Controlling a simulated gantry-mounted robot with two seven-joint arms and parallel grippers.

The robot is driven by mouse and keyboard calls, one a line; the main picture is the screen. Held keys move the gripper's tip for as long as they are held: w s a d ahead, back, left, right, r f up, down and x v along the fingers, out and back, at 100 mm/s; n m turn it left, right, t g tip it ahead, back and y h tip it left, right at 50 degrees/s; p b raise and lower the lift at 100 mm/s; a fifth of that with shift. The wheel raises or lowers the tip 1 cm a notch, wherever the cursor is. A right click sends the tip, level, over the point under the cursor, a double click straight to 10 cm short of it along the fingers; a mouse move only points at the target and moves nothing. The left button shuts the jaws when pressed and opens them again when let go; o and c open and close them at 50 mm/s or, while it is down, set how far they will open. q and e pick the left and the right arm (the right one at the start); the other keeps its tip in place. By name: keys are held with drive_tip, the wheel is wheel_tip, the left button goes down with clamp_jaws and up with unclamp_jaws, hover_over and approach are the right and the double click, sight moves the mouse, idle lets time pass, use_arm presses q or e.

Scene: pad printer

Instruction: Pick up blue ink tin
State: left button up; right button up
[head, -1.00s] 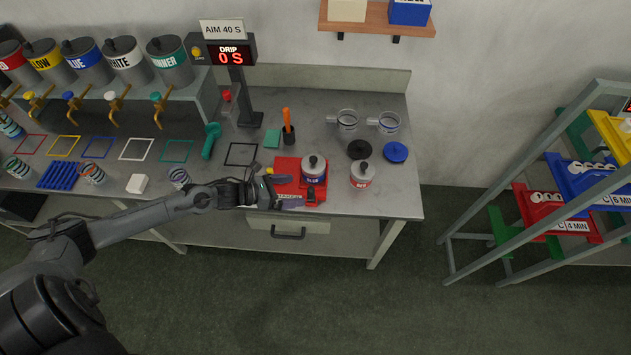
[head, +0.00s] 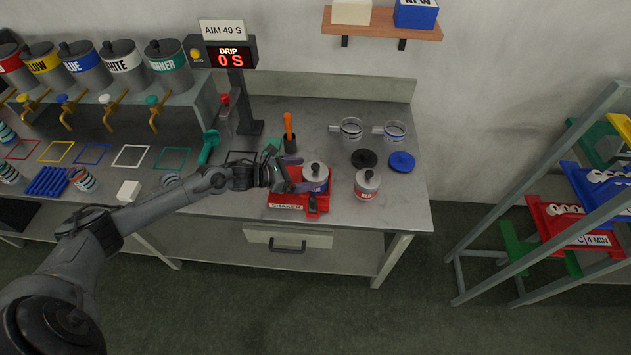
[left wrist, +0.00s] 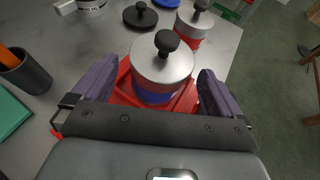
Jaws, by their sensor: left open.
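The blue ink tin (head: 317,184) has a silver lid with a black knob and a blue band. It stands upright on the red shaker base (head: 286,206) near the front of the bench. In the left wrist view the tin (left wrist: 160,72) sits between the two fingers. My left gripper (head: 301,176) is open, with its fingers to either side of the tin; I cannot tell whether they touch it. The gripper (left wrist: 154,92) hides part of the shaker in the left wrist view. My right gripper is not in view.
A red-banded tin (head: 367,186) stands close on the right. Black (head: 363,158) and blue (head: 401,162) lids lie behind it, with two handled cups (head: 351,129) beyond. A pen holder (head: 290,145) with an orange-handled tool stands behind the gripper. The bench's right front is clear.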

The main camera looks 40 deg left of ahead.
sight(316, 165)
use_arm(q)
drive_tip(key=shift+x, duration=2.6)
drive_tip(key=shift+d, duration=0.1)
drive_tip(key=shift+r, duration=0.1)
drive_tip(key=c, duration=1.1)
drive_tip(key=shift+r, duration=0.75)
wheel_tip(316, 165, up, 3)
drive_tip(key=shift+f, duration=0.2)
drive_tip(key=d+r, duration=0.7)
drive_tip(key=d, duration=0.4)
drive_tip(key=shift+w+d, duration=0.35)
drive_tip(key=shift+w, duration=0.1)
